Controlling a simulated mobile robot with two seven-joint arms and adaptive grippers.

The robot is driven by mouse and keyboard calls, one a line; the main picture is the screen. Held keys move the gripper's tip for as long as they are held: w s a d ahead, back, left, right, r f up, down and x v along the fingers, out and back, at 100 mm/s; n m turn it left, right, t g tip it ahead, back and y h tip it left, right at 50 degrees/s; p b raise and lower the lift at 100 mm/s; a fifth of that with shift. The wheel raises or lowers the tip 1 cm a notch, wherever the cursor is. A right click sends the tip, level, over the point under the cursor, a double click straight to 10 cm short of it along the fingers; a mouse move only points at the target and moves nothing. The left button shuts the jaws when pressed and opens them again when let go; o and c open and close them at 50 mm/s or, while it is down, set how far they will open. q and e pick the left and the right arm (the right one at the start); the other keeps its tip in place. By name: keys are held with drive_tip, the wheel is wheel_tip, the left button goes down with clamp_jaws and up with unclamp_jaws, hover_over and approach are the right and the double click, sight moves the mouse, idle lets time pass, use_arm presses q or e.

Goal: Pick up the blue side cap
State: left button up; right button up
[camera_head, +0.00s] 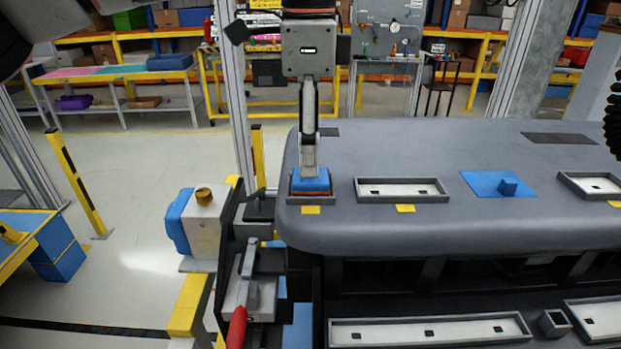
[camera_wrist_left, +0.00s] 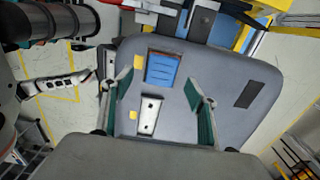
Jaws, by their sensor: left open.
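The blue side cap (camera_head: 311,184) sits in a dark-rimmed recess at the left end of the grey dashboard (camera_head: 450,220). It also shows in the left wrist view (camera_wrist_left: 162,69), with a brown edge around it. My left gripper (camera_head: 309,172) points down at the cap in the head view, and its fingers partly cover the cap's far side. In the left wrist view the left gripper (camera_wrist_left: 160,82) is open, with one green-padded finger on each side. The cap appears between and beyond the fingertips. I cannot tell whether they touch it. My right gripper is not in view.
An empty pale recess (camera_head: 402,189) lies right of the cap. A blue plate with a small block (camera_head: 498,185) lies farther right. A clamp with a red handle (camera_head: 238,325) stands at the dashboard's lower left. The dashboard top behind the recesses is mostly clear.

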sight(311, 181)
use_arm(q)
wheel_tip(311, 181, down, 4)
drive_tip(key=shift+w+d+r, duration=0.1)
drive_tip(key=shift+w, duration=0.05)
drive_tip(key=shift+f, duration=0.3)
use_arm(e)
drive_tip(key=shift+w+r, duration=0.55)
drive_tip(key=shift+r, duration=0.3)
use_arm(q)
drive_tip(key=c, duration=1.2)
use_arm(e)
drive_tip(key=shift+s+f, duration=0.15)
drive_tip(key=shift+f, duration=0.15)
use_arm(q)
drive_tip(key=shift+r, duration=0.1)
